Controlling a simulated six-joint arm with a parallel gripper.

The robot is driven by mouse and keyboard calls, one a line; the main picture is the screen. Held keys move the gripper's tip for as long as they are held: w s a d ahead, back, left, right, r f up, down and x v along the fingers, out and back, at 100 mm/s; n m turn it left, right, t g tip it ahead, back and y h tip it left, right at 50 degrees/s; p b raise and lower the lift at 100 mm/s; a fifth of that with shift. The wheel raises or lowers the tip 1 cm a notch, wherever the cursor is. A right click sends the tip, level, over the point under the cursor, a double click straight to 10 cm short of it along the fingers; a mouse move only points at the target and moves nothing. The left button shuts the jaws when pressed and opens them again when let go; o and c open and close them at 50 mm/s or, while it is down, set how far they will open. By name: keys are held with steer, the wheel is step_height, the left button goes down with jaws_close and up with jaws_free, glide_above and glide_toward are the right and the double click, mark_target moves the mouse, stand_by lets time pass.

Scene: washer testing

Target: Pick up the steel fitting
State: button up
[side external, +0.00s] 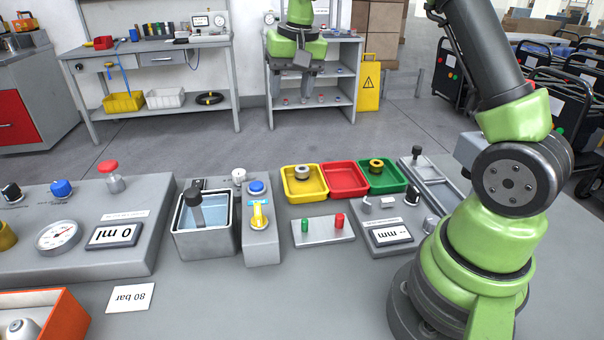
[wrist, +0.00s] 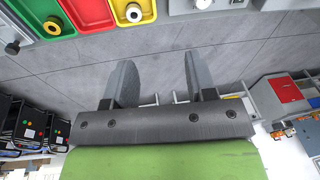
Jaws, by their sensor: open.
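A steel fitting (side external: 302,172), a short grey ring, sits in the yellow tray (side external: 289,189). In the wrist view the fitting (wrist: 134,13) shows at the top edge in the yellow tray (wrist: 148,6). My gripper (side external: 292,78) is above and behind the trays, well apart from the fitting. In the wrist view my gripper's (wrist: 159,84) two grey fingers are spread with nothing between them. A second grey fitting with a hole (side external: 17,329) lies in the orange box (side external: 62,309).
A red tray (side external: 344,179) is empty. A green tray (side external: 380,182) holds a brass fitting (side external: 376,164). A water tank (side external: 207,235), a gauge console (side external: 88,218) and a mm display block (side external: 390,232) stand on the bench. Free bench top (side external: 300,290) lies in front.

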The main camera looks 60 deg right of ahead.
steer(key=w+d+f+m+g, duration=0.1)
steer(key=w+d+f+g, duration=0.1)
steer(key=d+f, duration=0.6)
glide_above(302, 166)
step_height(302, 166, down, 8)
steer(key=r, duration=0.1)
steer(key=shift+m, duration=0.3)
steer(key=f, duration=0.5)
steer(key=a+f, duration=0.1)
steer(key=f, duration=0.1)
steer(key=shift+s+f, duration=0.15)
steer(key=shift+s, duration=0.15)
steer(key=c, duration=0.8)
